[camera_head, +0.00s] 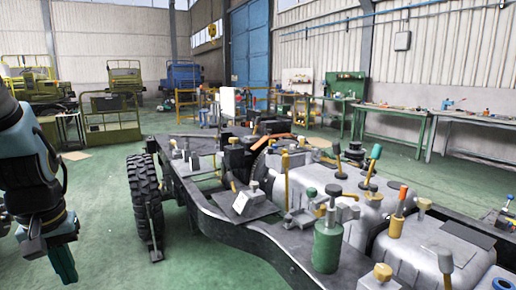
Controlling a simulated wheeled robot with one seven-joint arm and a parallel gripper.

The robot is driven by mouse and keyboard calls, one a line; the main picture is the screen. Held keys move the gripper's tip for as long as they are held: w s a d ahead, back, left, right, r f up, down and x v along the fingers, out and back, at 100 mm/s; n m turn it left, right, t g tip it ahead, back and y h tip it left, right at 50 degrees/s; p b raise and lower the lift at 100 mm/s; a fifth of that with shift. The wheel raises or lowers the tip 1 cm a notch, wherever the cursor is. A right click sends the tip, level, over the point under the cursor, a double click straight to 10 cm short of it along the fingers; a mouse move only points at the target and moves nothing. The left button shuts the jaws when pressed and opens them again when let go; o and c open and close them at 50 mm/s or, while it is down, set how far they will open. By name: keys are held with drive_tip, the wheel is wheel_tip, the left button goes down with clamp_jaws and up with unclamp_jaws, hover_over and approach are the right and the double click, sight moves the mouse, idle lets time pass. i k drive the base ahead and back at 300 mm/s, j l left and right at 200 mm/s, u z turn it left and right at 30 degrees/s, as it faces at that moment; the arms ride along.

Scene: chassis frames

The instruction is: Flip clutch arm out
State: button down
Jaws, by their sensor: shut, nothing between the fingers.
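My gripper (62,260) hangs at the lower left, fingers pointing down and shut, with nothing seen between them. It is apart from the chassis frame (205,205), left of it and of the black tyre (145,197). The chassis carries grey metal housings and several upright levers. A yellow post (286,178) stands near the middle. I cannot tell which part is the clutch arm.
A green cylinder (327,248) and small blocks stand on the chassis. Green floor (200,265) is clear between my gripper and the chassis, apart from a thin stand by the tyre. Workbenches (455,118) line the right wall; yellow vehicles (125,85) stand at the back.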

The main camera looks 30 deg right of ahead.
sight(285, 157)
drive_tip(key=i+l, duration=1.1)
